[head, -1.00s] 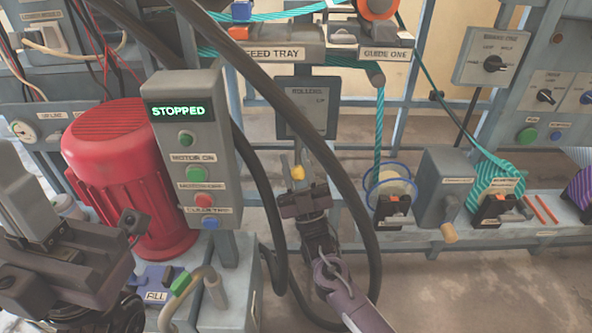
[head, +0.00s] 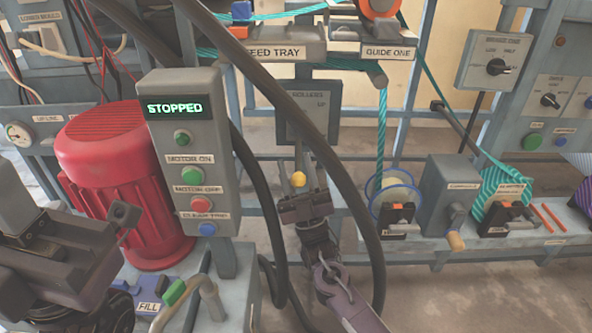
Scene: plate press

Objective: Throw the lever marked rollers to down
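The grey panel marked ROLLERS (head: 309,112) hangs below the feed tray in the middle of the head view. A yellow knob (head: 298,179) shows below it, and I take it for the end of the rollers lever. The lever's shaft is hard to make out. My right gripper (head: 305,196) is just below the knob, pointing up and away at it. Its fingers are dark and small, so I cannot tell their gap or whether they touch the knob. My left gripper (head: 68,262) is at the lower left, away from the panel, its finger gap unclear.
Black hoses (head: 345,180) loop close to the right arm. A control box reading STOPPED (head: 190,150) and a red motor (head: 110,185) stand to the left. A spool (head: 399,196) and a crank box (head: 450,195) stand to the right.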

